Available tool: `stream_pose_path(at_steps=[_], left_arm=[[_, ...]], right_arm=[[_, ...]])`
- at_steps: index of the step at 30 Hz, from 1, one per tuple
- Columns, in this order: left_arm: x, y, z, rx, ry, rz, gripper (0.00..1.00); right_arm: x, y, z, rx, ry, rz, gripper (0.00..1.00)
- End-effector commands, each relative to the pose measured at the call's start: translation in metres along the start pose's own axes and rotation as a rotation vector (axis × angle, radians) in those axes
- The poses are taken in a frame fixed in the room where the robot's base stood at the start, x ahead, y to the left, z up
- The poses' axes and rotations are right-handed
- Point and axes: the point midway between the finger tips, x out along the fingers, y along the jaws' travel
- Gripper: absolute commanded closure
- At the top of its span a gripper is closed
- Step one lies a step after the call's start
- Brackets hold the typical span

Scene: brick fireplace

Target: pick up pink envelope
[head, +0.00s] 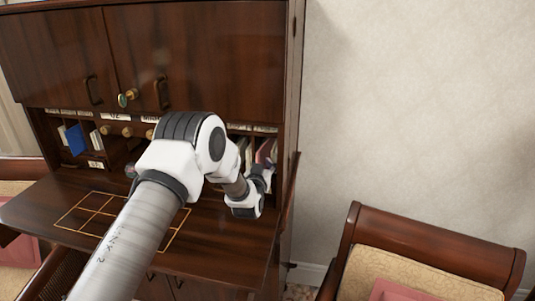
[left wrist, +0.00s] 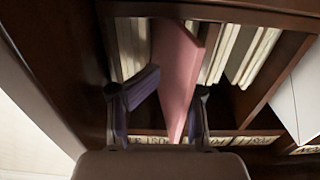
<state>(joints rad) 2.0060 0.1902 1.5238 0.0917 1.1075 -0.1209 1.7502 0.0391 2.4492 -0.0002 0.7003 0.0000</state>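The pink envelope (left wrist: 178,60) stands on edge in a cubbyhole of the desk, among pale envelopes. In the head view, the pink envelope (head: 264,150) shows at the right end of the cubbyholes, partly behind my gripper. My left gripper (head: 266,174) is at the mouth of that cubbyhole. In the left wrist view, the left gripper (left wrist: 172,98) is open, with its fingers apart on either side of the pink envelope's near end. I cannot tell whether a finger touches it. My right gripper is not in view.
Pale envelopes (left wrist: 222,50) stand close beside the pink one. The cubbyhole's side wall (left wrist: 70,60) is close on the left in the wrist view. The desk's writing surface (head: 215,250) is clear. A chair (head: 420,255) stands at the right.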

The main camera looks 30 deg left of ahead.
Motion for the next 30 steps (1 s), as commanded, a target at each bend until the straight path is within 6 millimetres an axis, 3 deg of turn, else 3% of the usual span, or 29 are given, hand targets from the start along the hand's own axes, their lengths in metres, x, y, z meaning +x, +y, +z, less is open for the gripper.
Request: stream_pose_path(at_steps=[3,6,22,28,30], left_arm=[[0.0,0.001,0.001,0.0,-0.003,0.003,0.67],[0.0,0.001,0.001,0.001,-0.003,0.003,1.0],[-0.001,0.0,0.003,0.001,-0.007,0.002,1.0],[0.0,0.0,-0.01,0.0,-0.002,0.002,1.0],[-0.011,0.0,-0.01,0.0,-0.007,0.002,1.0]], right_arm=[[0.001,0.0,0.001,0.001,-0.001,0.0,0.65],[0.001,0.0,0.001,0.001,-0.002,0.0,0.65],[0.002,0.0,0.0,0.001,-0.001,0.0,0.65],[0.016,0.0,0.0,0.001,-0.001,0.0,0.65],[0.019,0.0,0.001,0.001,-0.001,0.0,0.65]])
